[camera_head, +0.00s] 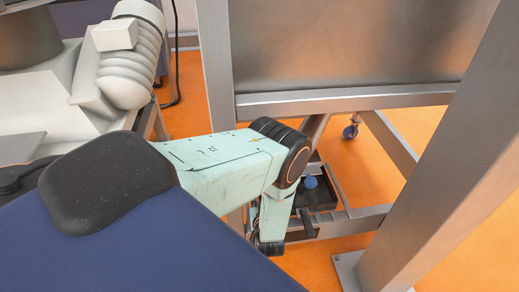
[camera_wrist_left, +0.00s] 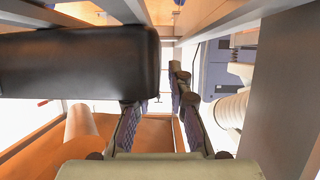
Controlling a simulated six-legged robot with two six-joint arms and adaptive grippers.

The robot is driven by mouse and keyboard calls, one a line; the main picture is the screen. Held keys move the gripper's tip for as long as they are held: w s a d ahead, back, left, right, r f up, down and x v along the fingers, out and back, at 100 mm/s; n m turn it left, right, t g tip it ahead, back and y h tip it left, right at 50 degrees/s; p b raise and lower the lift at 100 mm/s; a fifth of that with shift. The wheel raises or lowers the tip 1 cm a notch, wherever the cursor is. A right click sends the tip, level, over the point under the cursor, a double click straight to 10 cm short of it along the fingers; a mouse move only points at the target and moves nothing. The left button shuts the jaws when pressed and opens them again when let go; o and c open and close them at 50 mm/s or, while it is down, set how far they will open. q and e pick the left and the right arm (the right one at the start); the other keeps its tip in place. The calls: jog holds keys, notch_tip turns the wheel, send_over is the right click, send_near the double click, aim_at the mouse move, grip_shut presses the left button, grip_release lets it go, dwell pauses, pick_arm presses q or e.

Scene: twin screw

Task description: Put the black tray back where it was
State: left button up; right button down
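A black tray (camera_head: 318,192) sits low inside the metal frame in the head view, with a small blue knob-like thing (camera_head: 310,182) in it. My mint-green left arm reaches down beside it, and its gripper is mostly hidden there. In the left wrist view, a large black rounded shape (camera_wrist_left: 80,65), seemingly the tray, fills the upper left, close to the left finger and partly covering its tip. My left gripper (camera_wrist_left: 160,100) has its fingers apart, with a bright gap between the black shape and the right finger. My right gripper is in neither view.
A steel post (camera_head: 440,160) and crossbar (camera_head: 345,100) stand close around my left arm. A caster wheel (camera_head: 350,132) shows behind. A white ribbed machine part (camera_head: 130,60) is at the left. Orange floor (camera_head: 420,240) is open between the legs.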

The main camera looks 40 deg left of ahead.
pick_arm(q)
jog(key=shift+o, duration=0.6)
jog(key=s+d+r+m+g+h+p, duration=0.1)
jog(key=s+d+r+m+g+h, duration=0.2)
jog(key=s, duration=0.6)
jog(key=s+d+r+m+g+h+p, duration=0.2)
jog(key=s+d+r+m+g+h, duration=0.1)
jog(key=s+d, duration=0.5)
jog(key=s+d+r+m+g+h+p, duration=0.1)
jog(key=s+d+r+m+g+h, duration=0.2)
jog(key=s, duration=0.9)
notch_tip(320, 180, up, 3)
jog(key=d+h, duration=0.1)
jog(key=d, duration=0.1)
jog(key=shift+d+r+p, duration=0.15)
jog(key=shift+d+p, duration=0.2)
jog(key=shift+p, duration=0.05)
jog(key=shift+s+r, duration=0.1)
